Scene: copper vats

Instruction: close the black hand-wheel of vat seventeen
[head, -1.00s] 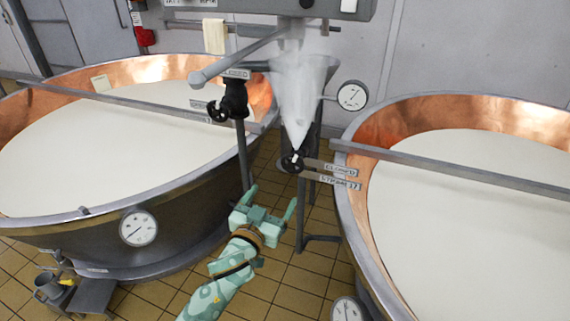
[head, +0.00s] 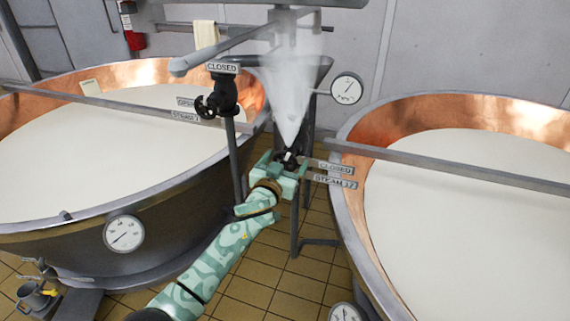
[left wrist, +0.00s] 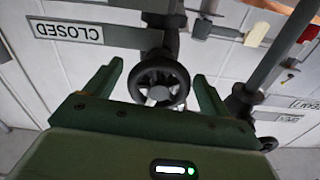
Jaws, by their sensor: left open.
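The black hand-wheel of vat seventeen (head: 289,161) sits on the steam pipe between the two vats, beside plates reading CLOSED and STEAM 17. It also shows in the left wrist view (left wrist: 158,83), with its rim facing me. My left gripper (head: 283,166) is at the wheel. In the left wrist view its open fingers (left wrist: 160,92) stand one on each side of the wheel, with gaps visible on both sides. The CLOSED plate (left wrist: 68,31) appears upside down there. A plume of white steam (head: 287,85) rises above the wheel. My right gripper is not in view.
A second black hand-wheel (head: 207,106) with its own plates is on the left pipe. The left vat (head: 60,226) and right vat (head: 352,215) hold white liquid. A gauge (head: 347,88) stands right of the steam.

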